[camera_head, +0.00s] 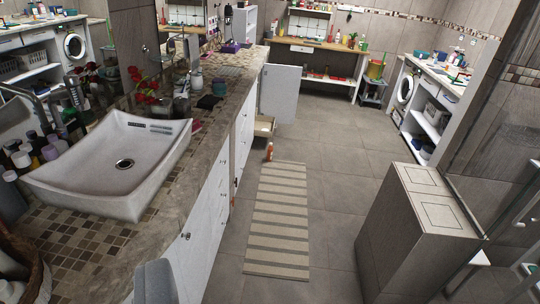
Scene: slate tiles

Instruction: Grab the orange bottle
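A small orange bottle (270,151) stands upright on the grey tiled floor, just beyond the far end of the striped rug (279,223). It is far off and small in the head camera view. It is close to the front of the white cabinets under the washbasin counter.
A long counter (222,117) with a white basin (115,160) runs along the left. A cabinet door (280,94) and a low drawer (264,126) are open near the bottle. A wood-sided box unit (417,230) stands at the right. Floor along the rug is clear.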

